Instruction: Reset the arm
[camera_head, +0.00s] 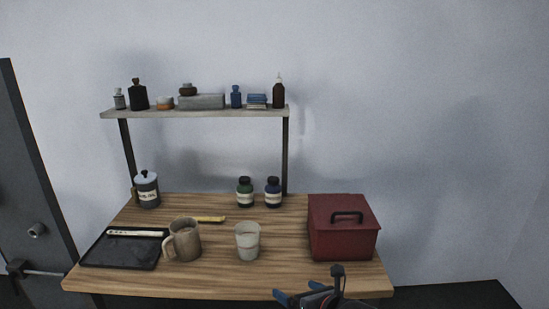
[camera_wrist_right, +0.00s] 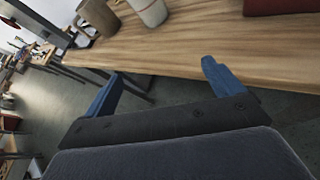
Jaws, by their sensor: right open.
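My right gripper (camera_head: 308,296) shows at the bottom of the head view, just at the front edge of the wooden table (camera_head: 200,278). Its two blue fingers are spread with nothing between them. In the right wrist view the open right gripper (camera_wrist_right: 160,82) is in front of the table's edge, apart from everything on it. My left gripper is in neither view.
A red box (camera_head: 340,240) with a black handle stands at the table's right. A glass (camera_head: 247,241), a mug (camera_head: 185,242), a black tray (camera_head: 120,263), a lidded jar (camera_head: 147,190) and two bottles (camera_head: 245,192) also stand there. A shelf (camera_head: 200,113) behind holds several containers.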

